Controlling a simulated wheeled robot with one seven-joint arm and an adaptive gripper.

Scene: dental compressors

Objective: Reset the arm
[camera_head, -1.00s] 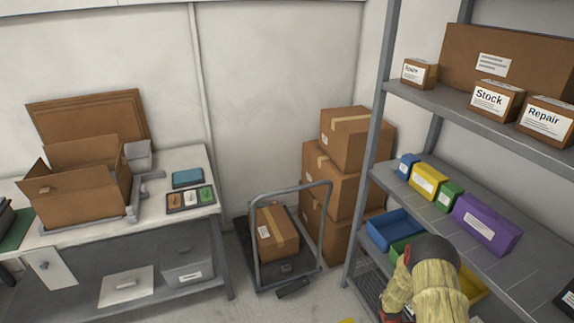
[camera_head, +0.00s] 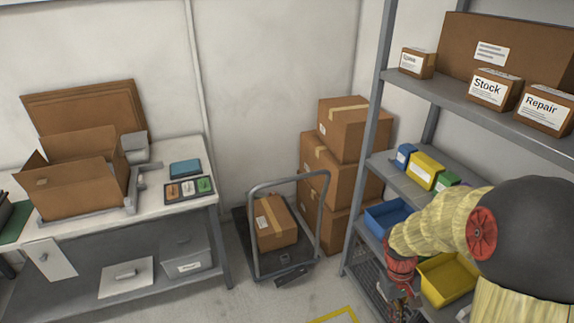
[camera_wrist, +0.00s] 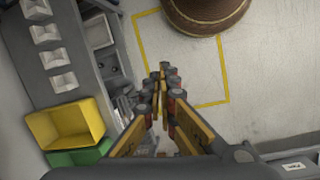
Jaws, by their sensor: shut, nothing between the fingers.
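My arm shows at the lower right of the head view, bent in front of the shelving unit (camera_head: 366,150). My gripper (camera_head: 408,296) hangs low beside the unit's lower shelves, partly hard to make out there. In the wrist view my gripper (camera_wrist: 165,72) points away over the floor, with its fingertips together and nothing between them.
A yellow bin (camera_wrist: 68,130) and a green bin (camera_wrist: 82,156) lie left of the fingers in the wrist view. A round brown container (camera_wrist: 205,12) stands on the floor. A trolley (camera_head: 254,240) with a box, stacked cartons (camera_head: 350,135) and a workbench (camera_head: 100,232) stand further left.

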